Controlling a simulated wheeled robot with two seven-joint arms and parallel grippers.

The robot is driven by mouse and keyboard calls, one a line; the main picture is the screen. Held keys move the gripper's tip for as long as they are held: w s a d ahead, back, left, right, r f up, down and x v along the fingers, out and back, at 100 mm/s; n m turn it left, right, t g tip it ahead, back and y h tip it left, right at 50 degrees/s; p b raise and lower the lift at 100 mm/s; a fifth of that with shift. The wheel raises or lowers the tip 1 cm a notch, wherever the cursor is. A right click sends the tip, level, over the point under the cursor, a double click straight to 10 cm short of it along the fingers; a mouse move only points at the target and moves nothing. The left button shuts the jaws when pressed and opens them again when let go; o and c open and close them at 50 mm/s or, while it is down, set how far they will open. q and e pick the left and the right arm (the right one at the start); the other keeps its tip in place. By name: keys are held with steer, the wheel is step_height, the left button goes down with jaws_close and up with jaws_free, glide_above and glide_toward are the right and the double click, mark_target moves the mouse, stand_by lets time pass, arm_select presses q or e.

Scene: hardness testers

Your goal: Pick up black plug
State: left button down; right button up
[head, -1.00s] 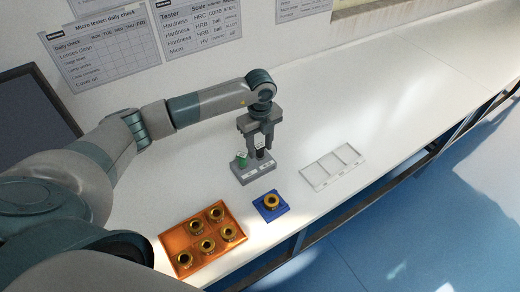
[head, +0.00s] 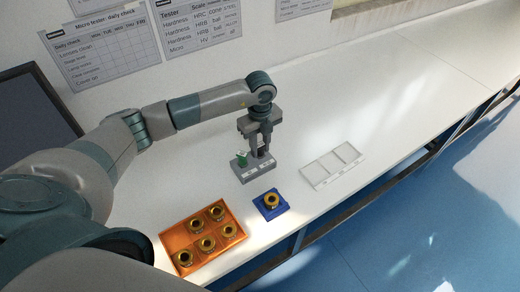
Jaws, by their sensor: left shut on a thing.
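The black plug (head: 262,152) stands in the right part of a small grey holder (head: 249,177), mostly hidden by my fingers. A green plug (head: 242,160) stands beside it in the left part of the holder. My left gripper (head: 261,148) points down over the holder and is shut on the black plug. Whether the plug's lower end is clear of the holder cannot be told. My right gripper is not in view.
An orange tray (head: 176,240) with several brass rings stands at the front left. A blue pad (head: 264,214) bears one brass ring. An empty white tray with compartments (head: 320,177) lies to the right. The table is clear beyond it.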

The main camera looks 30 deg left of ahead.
mark_target(261, 145)
arm_select(q)
steer(key=shift+r, duration=0.2)
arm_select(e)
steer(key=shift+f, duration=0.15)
